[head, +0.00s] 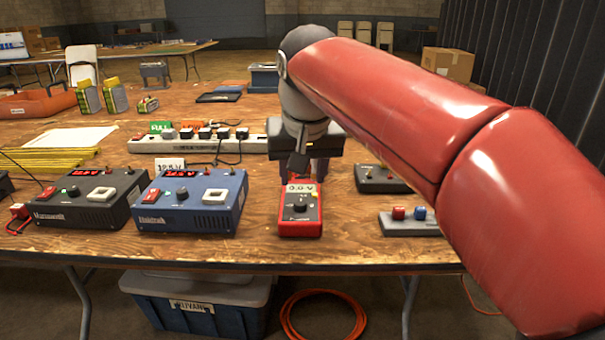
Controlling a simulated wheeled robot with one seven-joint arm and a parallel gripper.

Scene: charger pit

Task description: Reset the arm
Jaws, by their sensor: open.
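My red arm reaches in from the right in the head view. My gripper (304,168) points down just behind a red multimeter (301,223) on the wooden table (190,258). Its jaws are open, and the fingertips are partly hidden behind the meter's top end. I cannot tell whether they touch it. The meter's display reads about 0.0 V.
A blue power supply (190,212) and a black one (92,205) stand left of the meter. A power strip (197,145) lies behind. A dark box (383,180) and a grey terminal block (408,227) sit right, near the arm. The table's front edge is close.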

